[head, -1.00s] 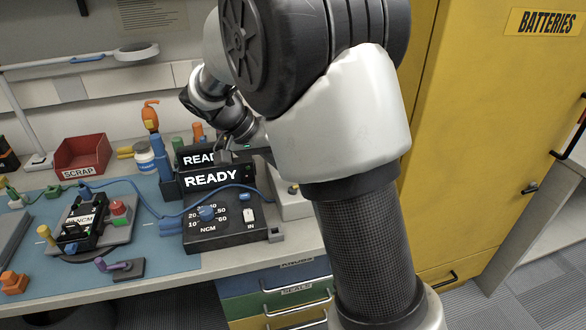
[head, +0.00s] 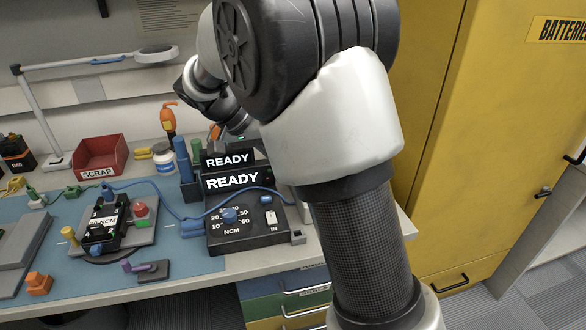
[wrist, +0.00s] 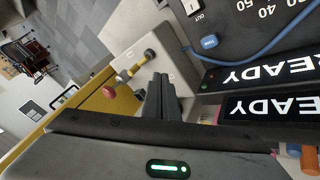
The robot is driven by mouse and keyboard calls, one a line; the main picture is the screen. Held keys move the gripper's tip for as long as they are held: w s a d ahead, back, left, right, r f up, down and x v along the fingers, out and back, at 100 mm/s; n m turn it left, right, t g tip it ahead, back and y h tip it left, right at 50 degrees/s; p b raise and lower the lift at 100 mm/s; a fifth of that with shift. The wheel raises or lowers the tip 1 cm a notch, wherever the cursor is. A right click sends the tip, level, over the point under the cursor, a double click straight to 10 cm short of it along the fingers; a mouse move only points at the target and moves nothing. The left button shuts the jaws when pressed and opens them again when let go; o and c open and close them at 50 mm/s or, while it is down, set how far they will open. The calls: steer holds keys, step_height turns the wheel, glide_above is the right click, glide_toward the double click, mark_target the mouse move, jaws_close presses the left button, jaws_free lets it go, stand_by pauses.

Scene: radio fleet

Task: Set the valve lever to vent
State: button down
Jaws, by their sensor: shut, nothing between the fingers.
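In the wrist view, a pale box (wrist: 133,47) carries a lever-like yellow rod (wrist: 133,70) with a pinkish-red knob at one end and a dark round piece at the other. No vent mark can be read on it. My gripper (wrist: 161,95) is shut and empty, its dark fingers just beside the rod. I cannot tell whether they touch it. In the head view my arm hides the gripper's fingers and most of this box.
A black NCM console (head: 248,237) and two READY displays (head: 233,181) stand beside the box, with a blue cable across them. A tool with a purple handle (head: 146,268) lies on the blue mat. A yellow BATTERIES cabinet (head: 480,150) stands at the right.

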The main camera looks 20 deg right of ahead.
steer(key=p+v, duration=0.1)
steer(key=v, duration=0.5)
steer(key=shift+s+r, duration=0.2)
steer(key=shift+r, duration=0.2)
steer(key=s+d+r+n+t+y, duration=0.1)
steer(key=s+d+n+t+y, duration=0.2)
steer(key=s, duration=0.8)
steer(key=s+d+r+n+t+y, duration=0.15)
steer(key=s+n+y, duration=0.3)
steer(key=s, duration=0.75)
step_height(320, 180, up, 22)
steer(key=n+p, duration=0.1)
steer(key=p, duration=2.1)
steer(key=shift+a+f+t, duration=0.25)
steer(key=shift+a+t, duration=0.05)
steer(key=shift+t, duration=0.15)
